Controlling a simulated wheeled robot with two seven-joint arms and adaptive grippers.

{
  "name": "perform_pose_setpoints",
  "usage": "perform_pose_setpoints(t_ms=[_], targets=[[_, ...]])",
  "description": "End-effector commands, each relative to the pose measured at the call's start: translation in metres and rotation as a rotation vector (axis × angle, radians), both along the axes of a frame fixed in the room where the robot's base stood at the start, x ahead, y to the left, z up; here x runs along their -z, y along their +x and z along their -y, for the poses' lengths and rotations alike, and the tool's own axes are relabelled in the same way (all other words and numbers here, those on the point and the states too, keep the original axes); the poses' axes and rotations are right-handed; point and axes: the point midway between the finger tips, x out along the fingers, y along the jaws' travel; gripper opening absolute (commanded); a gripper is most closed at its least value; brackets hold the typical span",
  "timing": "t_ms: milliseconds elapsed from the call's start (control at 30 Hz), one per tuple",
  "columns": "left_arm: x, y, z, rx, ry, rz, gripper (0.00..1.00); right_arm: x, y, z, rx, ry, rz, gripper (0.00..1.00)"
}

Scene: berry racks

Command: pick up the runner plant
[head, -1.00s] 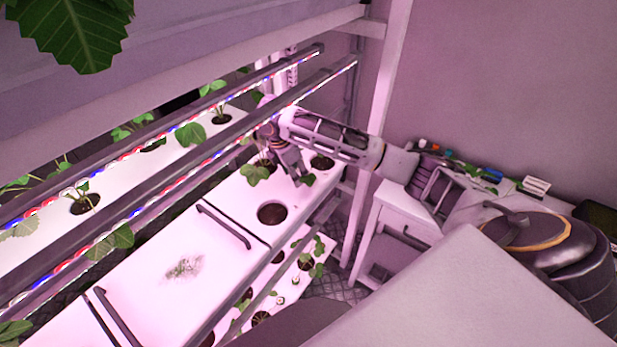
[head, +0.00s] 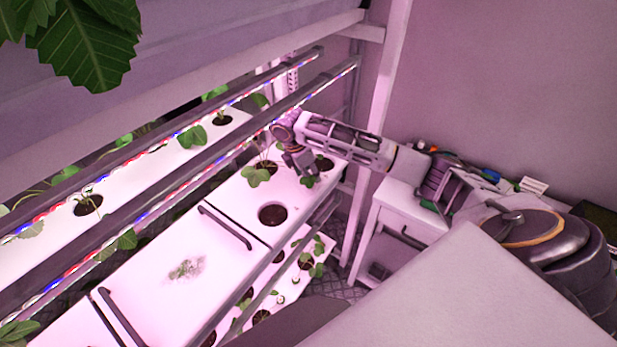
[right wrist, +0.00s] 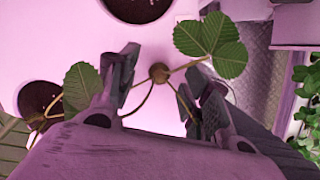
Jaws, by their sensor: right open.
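The runner plant (right wrist: 159,73) shows in the right wrist view as a small brown crown with thin stems and three-part green leaves. One leaf group (right wrist: 211,46) lies to its upper right, and a stem runs left toward another leaf (right wrist: 81,86). My right gripper (right wrist: 168,82) is open, with one finger on each side of the crown; I cannot tell whether either touches it. In the head view my right gripper (head: 303,172) is low over the white shelf top, between two planted holes, with leaves beside it. My left gripper is not in view.
An empty-looking soil hole (head: 272,214) is in the white shelf top (head: 225,203). Light bars (head: 210,140) cross above the shelf. A rack post (head: 375,120) stands right of the gripper. A lower shelf holds more plants (head: 305,262).

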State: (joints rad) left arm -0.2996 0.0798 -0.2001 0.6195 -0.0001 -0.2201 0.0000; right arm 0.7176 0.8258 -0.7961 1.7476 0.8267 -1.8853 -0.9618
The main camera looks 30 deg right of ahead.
Motion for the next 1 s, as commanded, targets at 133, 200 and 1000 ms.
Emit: perform_pose_setpoints(t_ms=[133, 200, 1000], targets=[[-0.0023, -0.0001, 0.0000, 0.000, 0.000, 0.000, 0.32, 0.0059, -0.0003, 0.0015, 0.000, -0.001, -0.001, 0.48], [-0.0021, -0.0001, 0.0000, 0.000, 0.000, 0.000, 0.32, 0.0065, -0.0002, 0.0017, 0.000, -0.001, 0.000, 0.48], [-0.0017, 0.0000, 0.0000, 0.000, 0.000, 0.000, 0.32, 0.0063, -0.0001, 0.0013, 0.000, 0.000, 0.000, 0.14]])
